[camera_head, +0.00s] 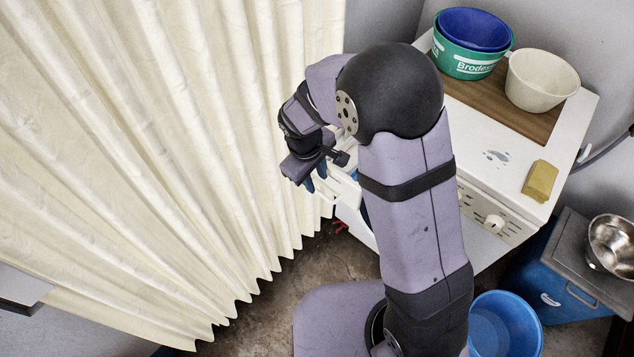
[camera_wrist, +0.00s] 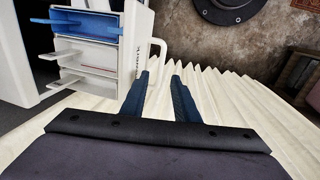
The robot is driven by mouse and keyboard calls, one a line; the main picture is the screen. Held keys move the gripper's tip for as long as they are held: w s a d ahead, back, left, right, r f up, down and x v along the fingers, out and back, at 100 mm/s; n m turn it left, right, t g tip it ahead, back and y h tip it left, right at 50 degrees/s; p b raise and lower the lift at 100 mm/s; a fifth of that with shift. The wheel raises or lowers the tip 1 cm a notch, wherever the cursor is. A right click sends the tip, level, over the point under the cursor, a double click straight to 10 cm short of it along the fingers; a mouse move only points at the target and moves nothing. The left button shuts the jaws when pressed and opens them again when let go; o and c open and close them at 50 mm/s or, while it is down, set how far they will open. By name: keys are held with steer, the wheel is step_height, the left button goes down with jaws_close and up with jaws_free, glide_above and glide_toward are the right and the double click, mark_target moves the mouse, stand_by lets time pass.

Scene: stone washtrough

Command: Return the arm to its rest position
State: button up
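My arm shows in the head view, bent over at the top so that its wrist hangs down left of the upper link. My gripper (camera_head: 316,178) is in free air between the cream curtain and the white appliance. In the wrist view my gripper (camera_wrist: 159,80) shows two dark blue fingers standing apart with a clear gap. Nothing is held between them; only the curtain shows behind the gap. Part of the appliance front is hidden by my arm.
The pleated curtain (camera_head: 150,150) fills the left. The white appliance (camera_head: 490,140) carries green (camera_head: 468,62) and cream (camera_head: 540,80) buckets and a yellow sponge (camera_head: 540,181). A blue bucket (camera_head: 505,325) stands by my base. A white unit with open trays (camera_wrist: 90,60) is near my fingers.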

steer(key=shift+s+a+r, duration=0.1)
steer(key=shift+r, duration=0.55)
steer(key=s+d+m+g, duration=0.3)
steer(key=s+d+m, duration=0.1)
steer(key=s, duration=1)
steer(key=s+d+r+m+t+y+p, duration=0.1)
steer(key=d+r+m+p, duration=0.3)
steer(key=d+r, duration=0.4)
steer(key=shift+s+r+m+y, duration=0.3)
steer(key=shift+s+r+m, duration=0.1)
steer(key=shift+r+m, duration=0.3)
